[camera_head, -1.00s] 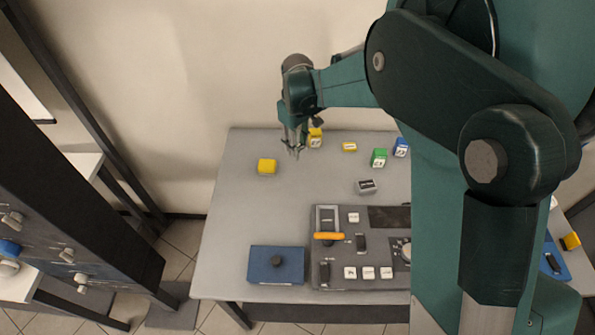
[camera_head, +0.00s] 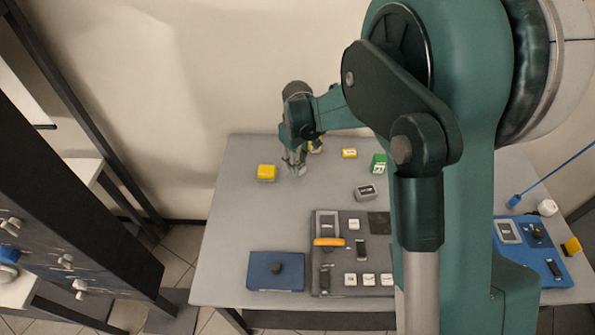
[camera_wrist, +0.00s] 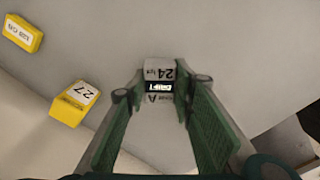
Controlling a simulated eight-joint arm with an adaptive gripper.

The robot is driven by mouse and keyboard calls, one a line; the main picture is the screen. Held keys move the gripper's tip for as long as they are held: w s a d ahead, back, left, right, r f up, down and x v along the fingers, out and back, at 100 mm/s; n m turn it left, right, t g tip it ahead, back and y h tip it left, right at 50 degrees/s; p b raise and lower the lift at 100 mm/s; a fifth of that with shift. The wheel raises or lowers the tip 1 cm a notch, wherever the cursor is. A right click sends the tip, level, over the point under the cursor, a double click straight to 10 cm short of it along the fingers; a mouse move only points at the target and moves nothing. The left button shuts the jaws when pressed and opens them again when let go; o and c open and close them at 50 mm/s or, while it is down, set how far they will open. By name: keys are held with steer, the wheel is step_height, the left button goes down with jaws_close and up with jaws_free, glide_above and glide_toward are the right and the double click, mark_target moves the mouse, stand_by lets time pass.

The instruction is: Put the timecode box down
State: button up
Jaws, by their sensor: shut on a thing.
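The timecode box (camera_wrist: 160,80) is a small pale box with a dark strip and printed letters, including "24 fps" and "DRIFT". In the wrist view it sits between the fingertips of my gripper (camera_wrist: 158,88), which is shut on it. In the head view my gripper (camera_head: 296,172) points down at the back left of the grey table (camera_head: 225,235), low over its top. The box is too small to make out there, and I cannot tell whether it touches the table.
A yellow block (camera_head: 267,173) stands left of my gripper. A grey box (camera_head: 367,193), control panel (camera_head: 345,277) and blue panel (camera_head: 277,271) lie nearer. The table's left-middle is clear.

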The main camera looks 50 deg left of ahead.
steer(key=shift+f, duration=1.85)
steer(key=shift+f, duration=0.2)
steer(key=o, duration=0.9)
steer(key=shift+r, duration=0.25)
step_height(320, 180, up, 12)
steer(key=shift+f, duration=0.1)
